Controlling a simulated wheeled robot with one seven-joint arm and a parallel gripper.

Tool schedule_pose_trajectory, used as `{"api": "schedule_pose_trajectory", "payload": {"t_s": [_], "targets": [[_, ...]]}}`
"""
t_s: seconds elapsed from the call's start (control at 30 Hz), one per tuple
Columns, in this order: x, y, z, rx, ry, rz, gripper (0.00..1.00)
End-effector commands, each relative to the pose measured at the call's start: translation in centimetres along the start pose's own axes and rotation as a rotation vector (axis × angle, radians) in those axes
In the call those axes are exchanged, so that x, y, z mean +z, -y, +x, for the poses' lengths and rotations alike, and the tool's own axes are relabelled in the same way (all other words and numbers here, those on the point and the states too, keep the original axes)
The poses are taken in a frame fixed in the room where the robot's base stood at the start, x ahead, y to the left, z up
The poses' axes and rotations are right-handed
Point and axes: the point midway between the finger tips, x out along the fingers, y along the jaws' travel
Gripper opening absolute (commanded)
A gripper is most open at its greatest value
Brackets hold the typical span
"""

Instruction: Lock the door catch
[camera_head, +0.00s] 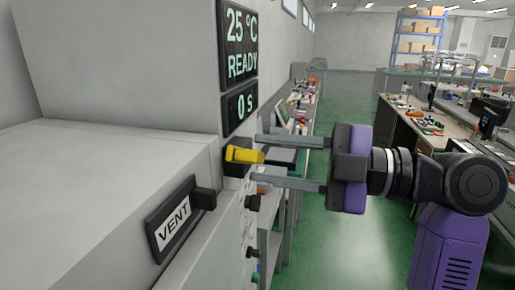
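A yellow lever (244,155), which looks like the door catch, sits on a dark mount on the front of the grey cabinet (120,160). It points roughly sideways, to the right. A dark flat piece shows just to its right, between my fingers; I cannot tell whether it belongs to the lever. My gripper (256,159) comes in from the right with its two grey fingers apart. One fingertip is above the yellow lever and one is below it. A gap shows on both sides, and I see no clear contact.
Display panels (240,45) read 25 °C, READY and 0 S. Dark knobs (252,203) lie below the lower finger. Benches (440,120) stand farther right, with green floor between.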

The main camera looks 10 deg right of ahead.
Motion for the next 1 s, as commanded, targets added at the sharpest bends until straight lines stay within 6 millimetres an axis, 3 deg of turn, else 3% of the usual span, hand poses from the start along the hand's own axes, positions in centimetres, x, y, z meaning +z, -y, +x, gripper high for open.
{"api": "schedule_pose_trajectory", "payload": {"t_s": [0.2, 0.5, 0.7, 1.0], "targets": [[0.0, 0.0, 2.0, -0.001, -0.001, 0.003, 0.38], [0.1, 0.0, 2.3, 0.0, 0.001, 0.002, 0.38], [0.1, 0.0, 2.2, 0.0, 0.001, 0.002, 0.01], [0.1, 0.0, 2.2, 0.0, 0.001, 0.002, 0.0]]}}
